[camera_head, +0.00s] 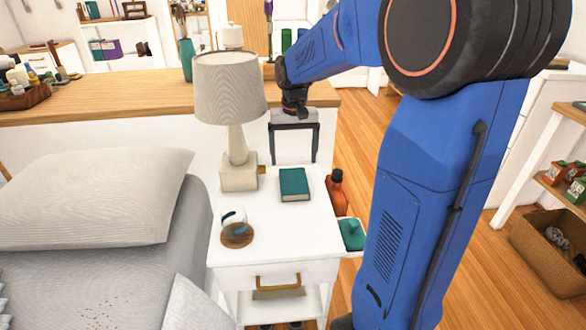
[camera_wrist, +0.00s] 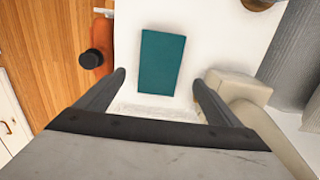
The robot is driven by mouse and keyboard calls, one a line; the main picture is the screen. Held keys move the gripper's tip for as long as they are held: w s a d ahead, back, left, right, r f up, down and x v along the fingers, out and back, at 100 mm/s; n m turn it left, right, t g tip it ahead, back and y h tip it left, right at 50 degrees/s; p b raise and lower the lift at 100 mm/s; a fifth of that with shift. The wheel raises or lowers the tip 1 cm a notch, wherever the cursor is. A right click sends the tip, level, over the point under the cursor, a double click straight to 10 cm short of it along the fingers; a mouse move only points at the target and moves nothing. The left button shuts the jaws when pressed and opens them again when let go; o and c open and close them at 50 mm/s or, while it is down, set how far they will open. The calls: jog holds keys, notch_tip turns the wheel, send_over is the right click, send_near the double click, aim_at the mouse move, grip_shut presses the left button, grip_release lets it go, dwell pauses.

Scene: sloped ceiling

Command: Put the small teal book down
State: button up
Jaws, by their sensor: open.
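The small teal book (camera_head: 294,184) lies flat on the white nightstand (camera_head: 275,232), right of the lamp base. In the wrist view the book (camera_wrist: 161,62) lies beyond my fingertips, roughly centred between them. My gripper (camera_head: 294,161) is open and empty, pointing down behind the book at the nightstand's far edge. Its two fingers also show apart in the wrist view (camera_wrist: 160,80), with nothing between them. I cannot tell the exact height of the fingertips above the nightstand top.
A lamp (camera_head: 231,100) with a grey shade stands close left of my gripper. A small white and dark item on a round wooden base (camera_head: 237,235) stands at the nightstand's front left. A reddish-brown bottle (camera_head: 336,192) stands beyond the right edge. A bed (camera_head: 100,240) is at left.

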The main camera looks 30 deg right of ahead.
jog(key=s+a+r+n+t, duration=0.1)
jog(key=s+a+r, duration=0.2)
jog(key=s, duration=0.4)
jog(key=s+a+r+n+t, duration=0.1)
jog(key=s+a+r, duration=0.2)
jog(key=s, duration=0.5)
jog(key=s+a+f+n+t, duration=0.1)
jog(key=s+f, duration=0.1)
jog(key=s, duration=0.4)
jog(key=s+a+f+n+t, duration=0.1)
jog(key=s+f, duration=0.2)
jog(key=s, duration=0.3)
jog(key=shift+s+a+n+t, duration=0.25)
jog(key=shift+s+n+t, duration=0.05)
jog(key=shift+t, duration=0.1)
